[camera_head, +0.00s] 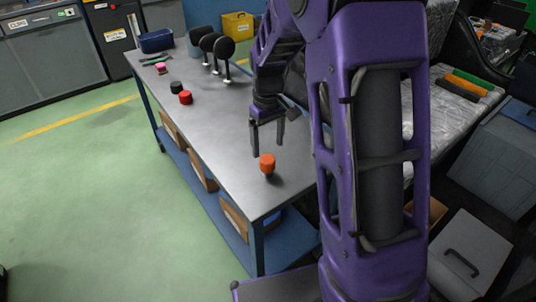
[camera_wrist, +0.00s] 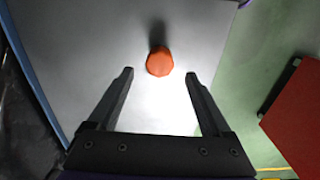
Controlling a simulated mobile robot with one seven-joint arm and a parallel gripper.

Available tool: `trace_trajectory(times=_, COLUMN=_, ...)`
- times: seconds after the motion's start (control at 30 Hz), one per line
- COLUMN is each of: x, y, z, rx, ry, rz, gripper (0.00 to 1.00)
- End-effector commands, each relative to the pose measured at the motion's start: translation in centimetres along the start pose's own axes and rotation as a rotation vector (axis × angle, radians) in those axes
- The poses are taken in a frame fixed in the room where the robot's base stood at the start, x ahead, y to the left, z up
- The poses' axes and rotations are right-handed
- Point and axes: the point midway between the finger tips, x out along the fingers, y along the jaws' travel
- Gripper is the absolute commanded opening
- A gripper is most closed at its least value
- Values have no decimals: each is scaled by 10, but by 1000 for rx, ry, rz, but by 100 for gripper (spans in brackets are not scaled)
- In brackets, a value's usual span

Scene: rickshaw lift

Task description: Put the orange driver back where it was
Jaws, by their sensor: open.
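The orange driver (camera_head: 267,162) stands near the near end of the metal table (camera_head: 225,140), with its orange top up and a dark lower part or shadow beneath. In the wrist view the orange driver (camera_wrist: 160,62) shows as a rounded top just beyond the fingertips, centred between them. My gripper (camera_head: 267,148) points down and is open and empty, just above the orange driver. In the wrist view my gripper (camera_wrist: 159,74) has its fingers spread to either side, with no visible contact. The driver's shaft is hidden.
A red knob-like piece (camera_head: 185,97) and a dark one (camera_head: 176,87) stand farther along the table. Several black round-headed stands (camera_head: 224,48) line its right side. A blue bin (camera_head: 156,41) sits at the far end. Bare tabletop surrounds the orange driver.

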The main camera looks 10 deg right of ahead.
Motion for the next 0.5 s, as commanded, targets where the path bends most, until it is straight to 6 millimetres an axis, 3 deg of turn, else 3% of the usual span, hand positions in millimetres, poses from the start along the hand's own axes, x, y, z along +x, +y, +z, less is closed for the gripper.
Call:
trace_trajectory(times=0.2, x=-26, y=0, z=0, rx=1, ry=0, rz=0, gripper=83)
trace_trajectory(times=0.5, x=-29, y=0, z=0, rx=0, ry=-1, rz=0, gripper=83)
